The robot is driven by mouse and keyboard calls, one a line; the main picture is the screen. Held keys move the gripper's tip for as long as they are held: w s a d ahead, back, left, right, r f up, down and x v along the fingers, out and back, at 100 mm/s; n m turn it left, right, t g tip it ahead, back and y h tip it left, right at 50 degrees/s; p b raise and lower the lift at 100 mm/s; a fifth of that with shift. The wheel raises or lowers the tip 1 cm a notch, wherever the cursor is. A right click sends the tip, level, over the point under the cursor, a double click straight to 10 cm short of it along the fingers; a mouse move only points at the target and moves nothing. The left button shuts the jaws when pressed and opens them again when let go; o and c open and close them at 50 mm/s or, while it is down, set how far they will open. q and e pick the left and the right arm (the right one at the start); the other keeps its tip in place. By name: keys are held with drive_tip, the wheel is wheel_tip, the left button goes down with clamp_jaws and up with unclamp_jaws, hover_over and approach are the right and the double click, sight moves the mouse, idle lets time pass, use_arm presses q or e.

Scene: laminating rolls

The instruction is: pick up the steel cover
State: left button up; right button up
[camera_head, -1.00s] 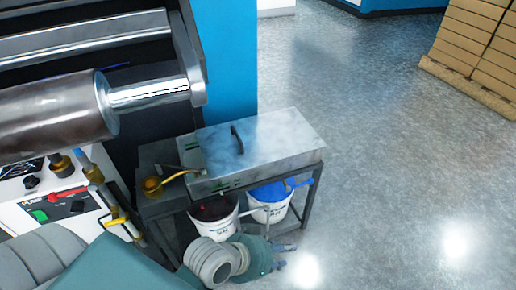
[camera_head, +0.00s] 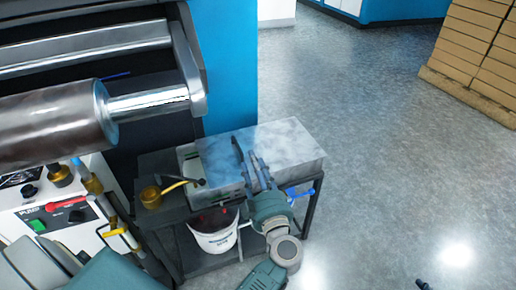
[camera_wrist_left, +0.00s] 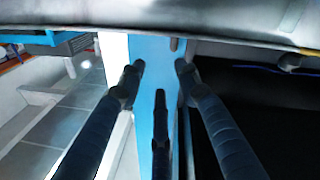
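A dark tip at the bottom right of the head view may be my right gripper (camera_head: 422,284).
A white bucket (camera_head: 214,236) stands under the tray, with a blue handle (camera_head: 303,190) to its right. The machine with large rollers (camera_head: 55,127) fills the left. The floor to the right is clear, with stacked boxes (camera_head: 480,45) far right.

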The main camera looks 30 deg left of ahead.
sight(242, 159)
use_arm(q)
drive_tip(key=shift+s+a+f+n+g+y, duration=0.15)
drive_tip(key=shift+s+a+f+n+g, duration=0.05)
drive_tip(key=shift+a+f+g, duration=0.2)
drive_tip(key=shift+s+a+f+n+g+y, duration=0.2)
drive_tip(key=shift+a+f+g, duration=0.1)
drive_tip(key=shift+f+g, duration=0.2)
drive_tip(key=b+x, duration=0.1)
drive_tip(key=x, duration=0.4)
drive_tip(key=b+x, duration=0.2)
drive_tip(key=x, duration=0.2)
drive_tip(key=shift+w+a, duration=0.45)
drive_tip(key=shift+a, duration=0.1)
clamp_jaws()
use_arm(e)
drive_tip(key=w+a+r+t+y, duration=0.1)
drive_tip(key=w+r+t, duration=0.3)
drive_tip(key=r, duration=0.4)
drive_tip(key=w+a+r+t+y, duration=0.1)
drive_tip(key=w+a+r+t, duration=0.2)
drive_tip(key=r, duration=0.5)
drive_tip(key=shift+w+a+n+t+y, duration=0.15)
drive_tip(key=shift+w+n+t+y, duration=0.15)
drive_tip(key=shift+w+t, duration=0.55)
use_arm(q)
drive_tip(key=shift+r, duration=0.1)
use_arm(e)
drive_tip(key=shift+s+r, duration=0.15)
drive_tip(key=shift+s, duration=0.05)
